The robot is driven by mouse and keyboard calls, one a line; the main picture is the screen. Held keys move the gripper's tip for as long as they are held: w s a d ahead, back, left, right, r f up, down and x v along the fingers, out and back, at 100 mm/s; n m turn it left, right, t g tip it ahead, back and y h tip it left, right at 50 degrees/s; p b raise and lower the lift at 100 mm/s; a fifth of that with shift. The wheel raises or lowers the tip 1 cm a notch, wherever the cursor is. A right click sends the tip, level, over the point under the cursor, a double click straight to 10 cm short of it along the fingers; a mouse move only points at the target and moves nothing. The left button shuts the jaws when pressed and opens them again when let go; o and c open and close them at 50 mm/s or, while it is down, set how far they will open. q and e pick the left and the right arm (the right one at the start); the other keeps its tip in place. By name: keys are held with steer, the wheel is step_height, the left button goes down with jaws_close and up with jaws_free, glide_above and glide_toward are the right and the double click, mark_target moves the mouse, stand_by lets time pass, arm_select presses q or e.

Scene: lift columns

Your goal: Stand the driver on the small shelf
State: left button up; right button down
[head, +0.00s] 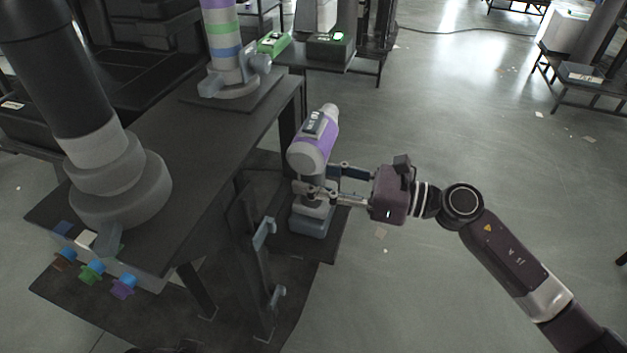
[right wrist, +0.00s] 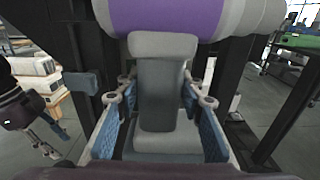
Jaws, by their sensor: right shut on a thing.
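The driver (head: 311,152) is grey and purple with a blue-grey foot, and it is upright. My right gripper (head: 308,192) is shut around its dark handle, reaching in from the right. In the right wrist view the handle (right wrist: 162,90) stands between the two blue finger pads, with the purple body above. The small dark shelf (head: 329,242) lies directly under the driver's foot. I cannot tell whether the foot touches it. My left gripper is outside the head view; what looks like it (right wrist: 45,135) shows small at the left of the right wrist view, its opening unclear.
A dark table (head: 205,150) with a large column stands left of the shelf. A striped column (head: 222,45) stands at its back. Blue-grey brackets (head: 264,233) stick out beside the shelf. Coloured knobs (head: 92,272) line the table's front. The floor to the right is open.

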stand_by(0.3)
steer(key=shift+f, duration=0.15)
steer(key=c, duration=1.3)
jaws_free()
steer(key=shift+f, duration=0.1)
